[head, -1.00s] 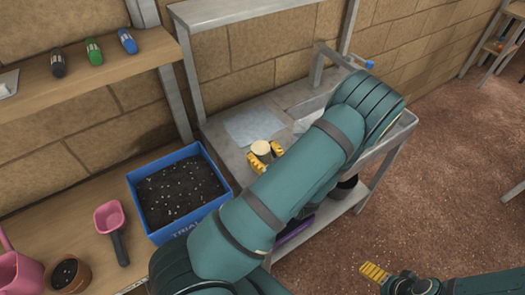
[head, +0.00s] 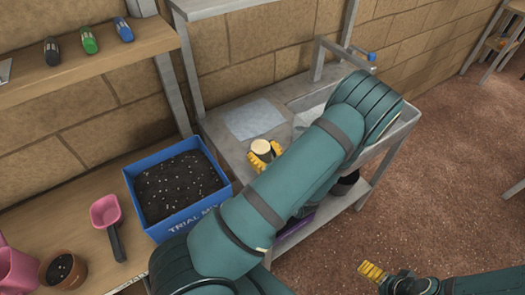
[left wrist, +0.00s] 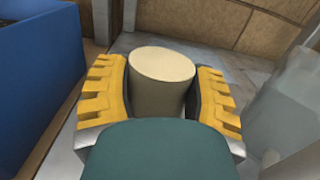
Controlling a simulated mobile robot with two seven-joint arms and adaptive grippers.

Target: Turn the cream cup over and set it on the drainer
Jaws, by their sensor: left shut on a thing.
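The cream cup (head: 263,147) is between the yellow fingers of my left gripper (head: 266,155), over the grey bench beside the sink. In the left wrist view the cup (left wrist: 162,68) stands between both fingers, which are shut on its sides. Its upper face looks flat and closed, with no hollow visible; its lower end is hidden. A flat pale blue-grey sheet (head: 254,119) lies on the bench just behind the cup. I cannot tell whether this is the drainer. My right gripper (head: 371,271) is at the lower right, away from the bench; its jaw opening is unclear.
The grey sink (head: 395,133) is partly hidden behind my left arm, with a tap (head: 343,52) behind it. A blue crate of soil (head: 180,190) stands left of the cup. A pink scoop (head: 106,211) and a brown pot (head: 63,271) are farther left.

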